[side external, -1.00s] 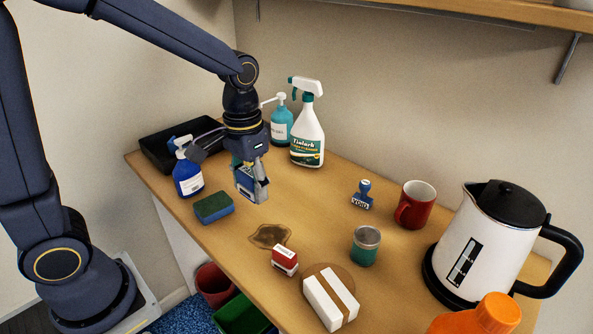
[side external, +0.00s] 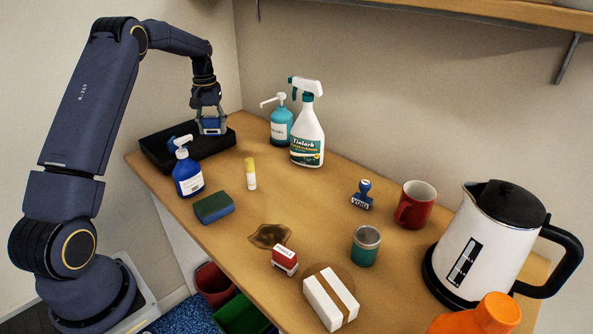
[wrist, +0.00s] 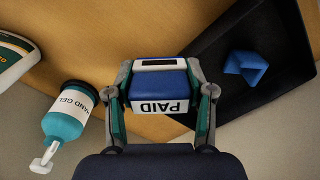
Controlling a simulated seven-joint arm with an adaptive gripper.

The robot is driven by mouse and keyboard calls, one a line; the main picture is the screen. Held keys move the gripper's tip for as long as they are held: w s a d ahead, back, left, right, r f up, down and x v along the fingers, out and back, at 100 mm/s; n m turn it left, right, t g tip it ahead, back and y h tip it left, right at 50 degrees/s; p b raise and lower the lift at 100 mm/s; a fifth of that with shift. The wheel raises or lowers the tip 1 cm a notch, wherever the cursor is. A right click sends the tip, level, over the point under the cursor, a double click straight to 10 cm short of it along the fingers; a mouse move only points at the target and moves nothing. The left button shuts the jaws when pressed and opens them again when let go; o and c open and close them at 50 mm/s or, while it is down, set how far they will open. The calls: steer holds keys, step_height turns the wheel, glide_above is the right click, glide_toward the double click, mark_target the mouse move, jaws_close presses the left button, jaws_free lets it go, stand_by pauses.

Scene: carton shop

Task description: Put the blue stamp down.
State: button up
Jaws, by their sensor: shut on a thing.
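My gripper (side external: 210,117) is shut on a blue stamp (side external: 212,126) with a white PAID label. The stamp also shows between the fingers in the wrist view (wrist: 160,90). My gripper holds it at the back left, near the right end of a black tray (side external: 215,148). I cannot tell how high the stamp is. Another blue stamp (side external: 362,194), marked VOID, stands on the table left of the red mug.
A blue cloth-like piece (wrist: 246,68) lies in the tray. A blue spray bottle (side external: 188,177), teal pump bottle (side external: 281,127), white spray bottle (side external: 307,140) and yellow-capped stick (side external: 251,175) stand nearby.

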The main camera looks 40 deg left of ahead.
glide_above(217, 162)
step_height(217, 162, down, 6)
steer(key=shift+r, duration=0.1)
steer(key=shift+f, duration=2.1)
steer(key=o, duration=0.9)
steer(key=shift+f, duration=0.15)
